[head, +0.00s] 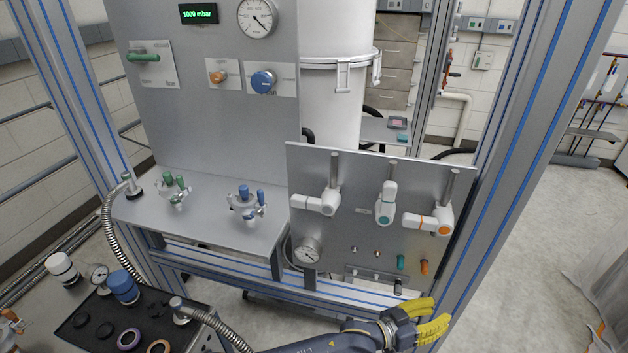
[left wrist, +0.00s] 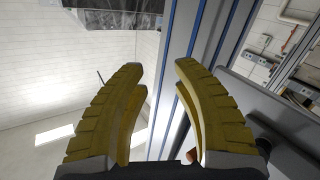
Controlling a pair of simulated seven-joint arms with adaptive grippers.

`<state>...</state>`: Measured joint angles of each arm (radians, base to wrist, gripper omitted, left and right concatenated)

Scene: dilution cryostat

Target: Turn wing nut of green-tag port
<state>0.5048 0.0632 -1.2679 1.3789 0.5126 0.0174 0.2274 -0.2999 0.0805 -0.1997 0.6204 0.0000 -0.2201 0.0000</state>
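A port with green parts (head: 173,190) stands on the grey shelf at the left in the head view. It has a metal clamp with a small fitting at its front, too small to make out as a wing nut. A similar port with blue parts (head: 246,202) stands to its right. My left gripper (head: 440,311) is at the lower right of the head view, below the valve panel and far from both ports. Its two yellow fingers also show in the left wrist view (left wrist: 161,70), apart with nothing between them. My right gripper is not in view.
A valve panel (head: 352,237) with white-handled valves and a gauge stands between my left gripper and the shelf. A frame post (head: 520,160) rises on the right. A black mat (head: 78,337) with rings, a blue-capped item (head: 123,287) and flexible hoses are at lower left.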

